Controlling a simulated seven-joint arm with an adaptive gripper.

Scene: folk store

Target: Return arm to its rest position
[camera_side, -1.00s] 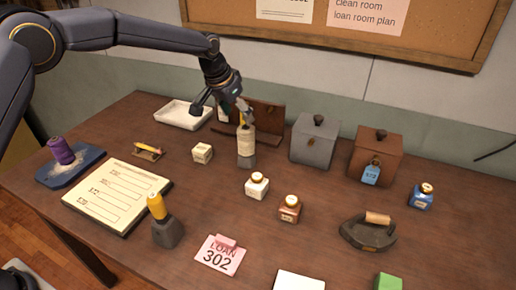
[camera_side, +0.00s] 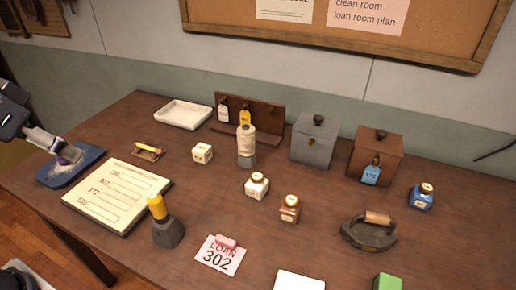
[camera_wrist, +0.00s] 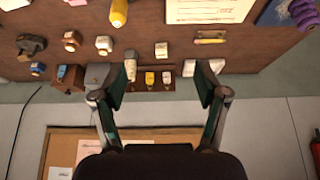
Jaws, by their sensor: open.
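My gripper (camera_side: 55,145) is at the far left of the side view, in front of the blue tray (camera_side: 72,170) and covering most of the purple roll there. In the wrist view my gripper (camera_wrist: 164,75) has its two fingers wide apart with nothing held between them. The wrist view looks over the table towards the wall, with the table at the top of the picture. Most of my arm is outside the side view.
The wooden table holds a form board (camera_side: 117,195), a yellow-topped stamp (camera_side: 165,222), a pale bottle (camera_side: 246,147), a tag rack (camera_side: 270,120), a grey box (camera_side: 315,142), a brown box (camera_side: 376,158) with a blue tag, ink jars and an iron (camera_side: 369,232). Bare tabletop lies between them.

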